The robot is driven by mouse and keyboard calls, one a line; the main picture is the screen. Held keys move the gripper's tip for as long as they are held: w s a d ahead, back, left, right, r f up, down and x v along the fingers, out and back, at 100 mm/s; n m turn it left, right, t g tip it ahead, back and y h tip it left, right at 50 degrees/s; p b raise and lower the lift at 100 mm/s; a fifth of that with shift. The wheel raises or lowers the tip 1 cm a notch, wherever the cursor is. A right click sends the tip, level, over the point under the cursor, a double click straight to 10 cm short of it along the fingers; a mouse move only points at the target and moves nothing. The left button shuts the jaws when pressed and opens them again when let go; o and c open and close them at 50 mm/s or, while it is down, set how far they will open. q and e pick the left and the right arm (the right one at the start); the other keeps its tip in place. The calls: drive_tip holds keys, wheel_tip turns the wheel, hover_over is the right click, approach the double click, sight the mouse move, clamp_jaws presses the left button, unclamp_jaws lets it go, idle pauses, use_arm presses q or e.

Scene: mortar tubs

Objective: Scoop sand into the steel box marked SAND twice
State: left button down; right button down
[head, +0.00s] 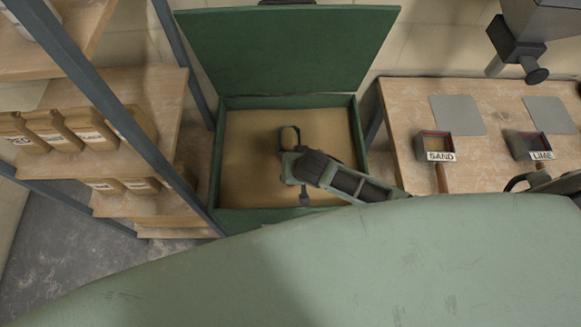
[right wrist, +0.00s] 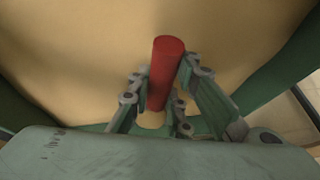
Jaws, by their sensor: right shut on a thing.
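The steel box marked SAND (head: 438,143) stands on the wooden table at the right; its inside looks dark, with a red line near the rim. A green bin with its lid up (head: 290,45) holds a bed of sand (head: 250,140). My right gripper (head: 291,163) is over the sand, inside the bin's walls. In the right wrist view its fingers (right wrist: 168,74) are shut on a red cylindrical handle (right wrist: 165,72). The working end of the held tool is not clear in either view. My left gripper is not in view.
A box marked LIME (head: 524,145) stands right of the SAND box on the table (head: 485,170). Grey sheets (head: 457,115) lie behind them. A shelf with brown labelled containers (head: 55,130) stands at the left, its grey upright near the bin.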

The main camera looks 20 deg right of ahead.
drive_tip(key=shift+s+a+r+p, duration=0.1)
drive_tip(key=shift+r+p, duration=0.3)
drive_tip(key=shift+r, duration=0.3)
drive_tip(key=p+v, duration=0.4)
drive_tip(key=p, duration=0.1)
drive_tip(key=shift+a+r, duration=0.35)
drive_tip(key=shift+r, duration=0.1)
drive_tip(key=shift+s+a+r, duration=0.1)
drive_tip(key=shift+s+r, duration=0.1)
drive_tip(key=shift+r, duration=1.05)
drive_tip(key=shift+v, duration=1.15)
drive_tip(key=shift+w+a+r, duration=0.1)
drive_tip(key=shift+a, duration=0.05)
